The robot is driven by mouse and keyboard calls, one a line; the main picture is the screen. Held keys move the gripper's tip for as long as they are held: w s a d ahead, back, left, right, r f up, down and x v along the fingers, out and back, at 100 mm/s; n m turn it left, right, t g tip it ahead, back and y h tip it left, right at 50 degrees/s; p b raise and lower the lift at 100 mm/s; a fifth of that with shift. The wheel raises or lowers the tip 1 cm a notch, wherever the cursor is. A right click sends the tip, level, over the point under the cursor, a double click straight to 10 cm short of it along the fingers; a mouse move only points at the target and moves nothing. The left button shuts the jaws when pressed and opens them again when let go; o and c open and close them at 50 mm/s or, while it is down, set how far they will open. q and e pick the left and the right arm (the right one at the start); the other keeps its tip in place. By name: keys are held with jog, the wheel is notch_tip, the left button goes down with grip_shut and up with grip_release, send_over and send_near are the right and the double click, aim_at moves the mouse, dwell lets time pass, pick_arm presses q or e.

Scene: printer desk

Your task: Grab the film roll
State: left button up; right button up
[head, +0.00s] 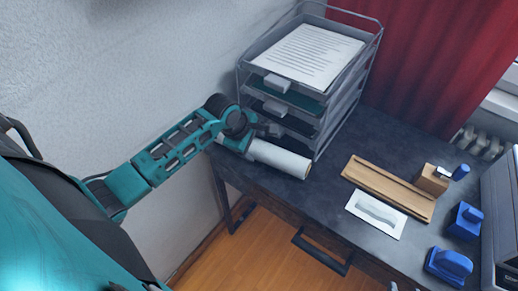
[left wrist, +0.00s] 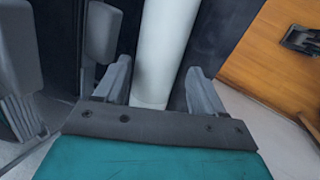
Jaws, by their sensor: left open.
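The film roll (head: 280,159) is a white cylinder lying on the dark desk, in front of the paper tray stack. My left gripper (head: 258,140) is at the left end of the roll in the head view. In the left wrist view the roll (left wrist: 154,50) runs up between the two fingers of the left gripper (left wrist: 157,88). The fingers are apart, one on each side of the roll, with a gap showing on the right side. My right gripper is not in view.
A metal tray stack (head: 335,110) with paper stands just behind the roll. To the right are a wooden holder (head: 388,188), a white card (head: 376,214) and blue items (head: 450,265). A wall (head: 110,80) is at the left. The desk's front edge is close to the roll.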

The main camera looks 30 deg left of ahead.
aim_at(256, 147)
pick_arm(q)
jog(key=shift+x, duration=1.85)
jog(key=shift+a, duration=0.1)
jog(key=shift+r, duration=0.1)
jog(key=c, duration=0.9)
